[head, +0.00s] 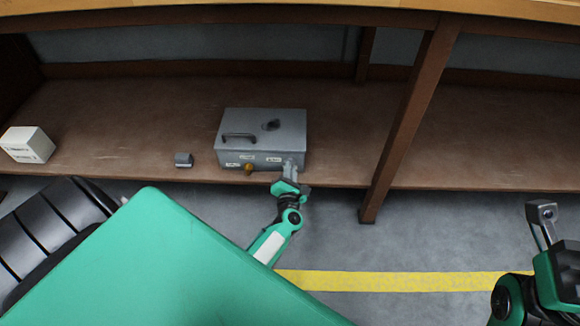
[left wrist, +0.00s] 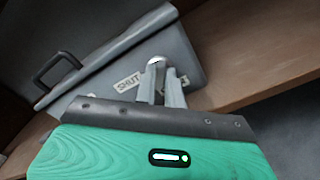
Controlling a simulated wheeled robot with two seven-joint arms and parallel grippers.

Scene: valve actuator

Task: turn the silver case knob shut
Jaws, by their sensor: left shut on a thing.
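The grey metal case (head: 232,126) stands on the brown shelf, with a dark handle on its lid. In the left wrist view its front face (left wrist: 196,78) fills the upper middle. The silver knob (left wrist: 157,61) shows as a rounded bright top between my left fingers; the rest is hidden. A "SHUT" label is left of the knob, and another label at its right is partly covered. My left gripper (head: 290,170) is at the right part of the case front, shut on the knob; its fingers (left wrist: 160,85) straddle it. My right gripper (head: 542,213) is away at the right edge, its opening unclear.
A brass-coloured knob (head: 249,168) is on the case front, left of my left gripper. A small grey block (head: 184,159) and a white box (head: 27,145) are on the shelf at left. A wooden post (head: 408,120) stands right of the case. The shelf between case and post is clear.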

